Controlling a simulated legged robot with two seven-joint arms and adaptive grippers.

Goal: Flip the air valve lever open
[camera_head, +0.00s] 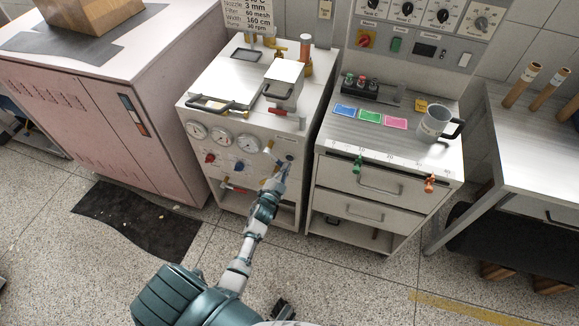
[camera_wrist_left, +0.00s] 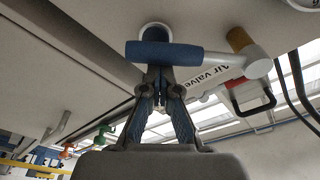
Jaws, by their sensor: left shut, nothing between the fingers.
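The air valve lever has a blue grip (camera_wrist_left: 165,53) in the left wrist view. It lies crosswise just beyond my fingertips, beside a pale panel label (camera_wrist_left: 218,75) reading "Air valve". My left gripper (camera_wrist_left: 160,76) is shut and empty, its fingertips at or very near the underside of the blue grip; whether they touch I cannot tell. In the head view my left gripper (camera_head: 284,167) reaches the right part of the gauge cabinet's front (camera_head: 220,148) and hides most of the lever.
Gauges (camera_head: 220,136) and red and blue knobs (camera_head: 240,166) sit left of my gripper. The floor in front is mostly clear.

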